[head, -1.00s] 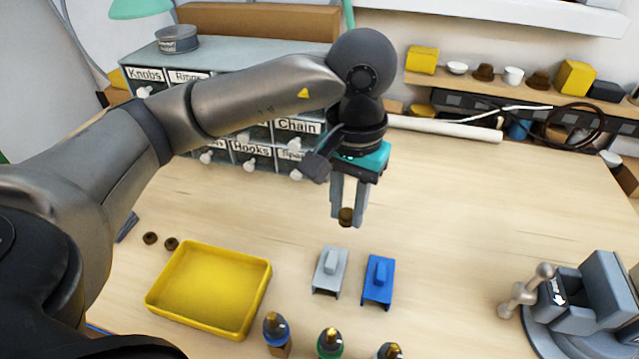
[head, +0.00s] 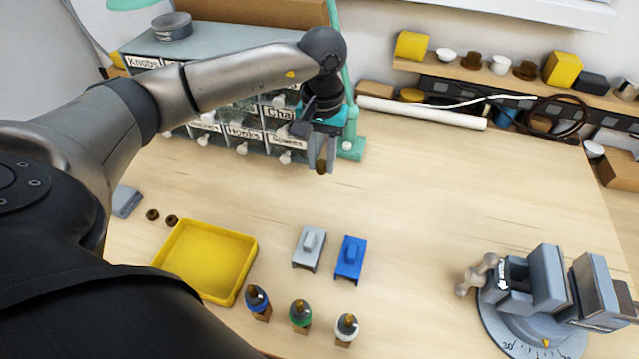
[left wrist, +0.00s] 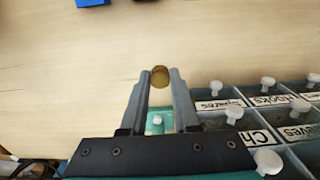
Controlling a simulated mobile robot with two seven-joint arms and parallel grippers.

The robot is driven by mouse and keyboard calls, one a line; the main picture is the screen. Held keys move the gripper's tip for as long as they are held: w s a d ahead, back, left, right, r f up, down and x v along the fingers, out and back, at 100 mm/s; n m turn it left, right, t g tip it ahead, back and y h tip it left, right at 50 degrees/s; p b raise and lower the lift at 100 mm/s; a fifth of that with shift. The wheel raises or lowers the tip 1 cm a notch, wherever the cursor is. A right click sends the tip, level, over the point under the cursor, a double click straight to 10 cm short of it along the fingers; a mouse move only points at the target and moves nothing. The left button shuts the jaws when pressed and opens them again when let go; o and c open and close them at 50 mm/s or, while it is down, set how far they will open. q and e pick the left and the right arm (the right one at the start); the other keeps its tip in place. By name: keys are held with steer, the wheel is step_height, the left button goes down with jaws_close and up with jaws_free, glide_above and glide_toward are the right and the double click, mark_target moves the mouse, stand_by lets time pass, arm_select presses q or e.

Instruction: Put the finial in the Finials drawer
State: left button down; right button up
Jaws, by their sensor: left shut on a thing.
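My left gripper (head: 321,163) is shut on the finial (head: 321,167), a small round brass-brown piece at its fingertips. In the left wrist view the finial (left wrist: 160,77) shows between the tips of the left gripper (left wrist: 160,84). The gripper points down, above the table just in front of the right end of the drawer cabinet (head: 215,48). The cabinet has white knobs and labels such as Knobs, Hooks and Spares. My arm hides part of its front, and I cannot read a Finials label. My right gripper is not in view.
A green post (head: 351,146) stands at the cabinet's right end. A yellow tray (head: 248,271), a grey block (head: 309,249), a blue block (head: 351,258) and several small bulb-like pieces (head: 300,314) are at the front. A vise (head: 545,285) stands at right. The middle table is clear.

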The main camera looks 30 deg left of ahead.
mark_target(322, 200)
arm_select(q)
step_height(322, 200, down, 9)
steer(key=shift+f, duration=0.1)
stand_by(0.3)
steer(key=shift+f, duration=0.1)
steer(key=c, duration=0.7)
jaws_free()
steer(key=shift+o, duration=0.2)
